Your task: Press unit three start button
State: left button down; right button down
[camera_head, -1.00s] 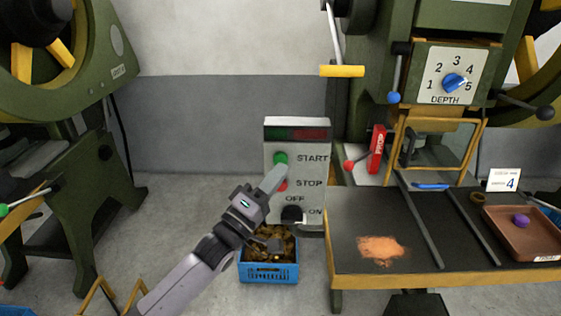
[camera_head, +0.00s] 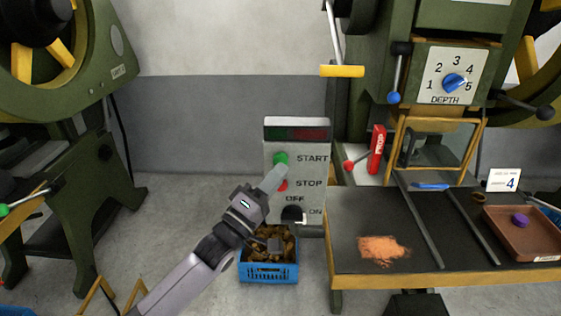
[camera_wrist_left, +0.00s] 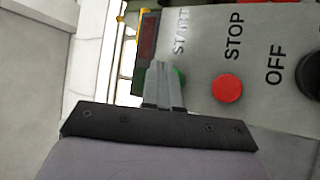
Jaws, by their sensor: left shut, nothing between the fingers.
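The grey control panel (camera_head: 314,173) stands left of the machine table, with START, STOP and OFF/ON labels. Its green start button (camera_head: 280,158) shows at the upper left of the panel, just above my left gripper (camera_head: 279,171). The gripper is shut and empty, its fingertips pointing up at the panel. In the left wrist view the fingertips (camera_wrist_left: 163,68) overlap the green button (camera_wrist_left: 180,77), which is partly hidden; I cannot tell whether they touch. The red stop button (camera_head: 282,185) is partly behind the fingers, and clear in the wrist view (camera_wrist_left: 227,88). My right gripper is not in view.
A black OFF/ON knob (camera_head: 292,214) sits low on the panel. A blue crate (camera_head: 268,272) of brownish pieces stands on the floor below. The machine table (camera_head: 345,220) with a rust-coloured powder patch (camera_head: 382,250) is at the right. Another green machine (camera_head: 80,165) stands left.

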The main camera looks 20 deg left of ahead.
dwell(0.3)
pick_arm(q)
jog(key=shift+w+a, duration=0.1)
jog(key=shift+w, duration=0.3)
jog(key=shift+w+a+b, duration=0.15)
jog(key=shift+w+b, duration=0.25)
jog(key=shift+w, duration=0.05)
dwell(0.6)
jog(key=shift+s, duration=0.1)
dwell(0.3)
jog(key=shift+s+d+p, duration=0.2)
jog(key=shift+s+p, duration=0.45)
jog(key=shift+s, duration=0.1)
jog(key=s+p, duration=0.1)
jog(key=s+d+p, duration=0.1)
jog(key=s, duration=0.1)
jog(key=s+p, duration=0.1)
jog(key=shift+s+d, duration=0.25)
jog(key=shift+s, duration=0.15)
